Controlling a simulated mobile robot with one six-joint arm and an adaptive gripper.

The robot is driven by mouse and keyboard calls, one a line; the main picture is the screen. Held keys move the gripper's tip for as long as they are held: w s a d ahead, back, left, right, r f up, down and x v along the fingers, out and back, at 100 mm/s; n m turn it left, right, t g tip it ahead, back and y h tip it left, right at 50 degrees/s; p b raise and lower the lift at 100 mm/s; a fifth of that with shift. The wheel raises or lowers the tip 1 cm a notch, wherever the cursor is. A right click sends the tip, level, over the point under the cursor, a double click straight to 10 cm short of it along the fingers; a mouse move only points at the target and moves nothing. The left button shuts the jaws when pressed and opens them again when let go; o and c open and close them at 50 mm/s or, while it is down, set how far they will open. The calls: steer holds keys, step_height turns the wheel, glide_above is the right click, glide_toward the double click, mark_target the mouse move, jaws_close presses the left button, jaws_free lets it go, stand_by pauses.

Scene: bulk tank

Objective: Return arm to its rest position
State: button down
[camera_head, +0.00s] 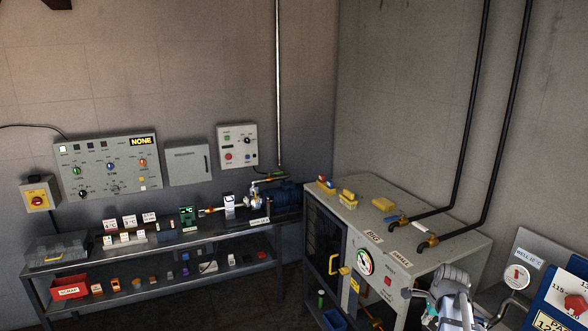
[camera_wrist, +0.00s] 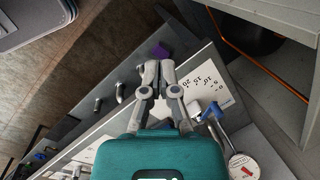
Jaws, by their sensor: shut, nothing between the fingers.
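My gripper (camera_wrist: 160,68) shows in the wrist view, its two grey fingers pointing up the picture with the tips close together. It is shut and holds nothing. A small purple object (camera_wrist: 161,50) shows just beyond the fingertips; I cannot tell how far below them it is. A light grey board with printed numbers (camera_wrist: 207,84) lies beside the fingers on the right. In the head view a grey jointed metal part stands at the lower right; I cannot tell the gripper's fingers there.
A grey cabinet (camera_head: 448,231) with valves and dark pipes stands at right in the head view. A two-level bench (camera_head: 172,241) with many small items lines the wall. A control panel (camera_head: 108,166) hangs above it. Dark floor (camera_head: 283,291) shows between bench and cabinet.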

steer(key=s+a+n, duration=0.3)
steer(key=a+n, duration=0.3)
steer(key=a, duration=0.1)
steer(key=s+a+n+g, duration=0.1)
steer(key=s+a+n, duration=0.3)
steer(key=a+n, duration=0.3)
steer(key=s+a+f+n+g+h, duration=0.1)
steer(key=s+a+n, duration=0.3)
steer(key=a+n, duration=0.3)
steer(key=shift+a+b, duration=0.3)
steer(key=shift+a, duration=0.75)
stand_by(4.8)
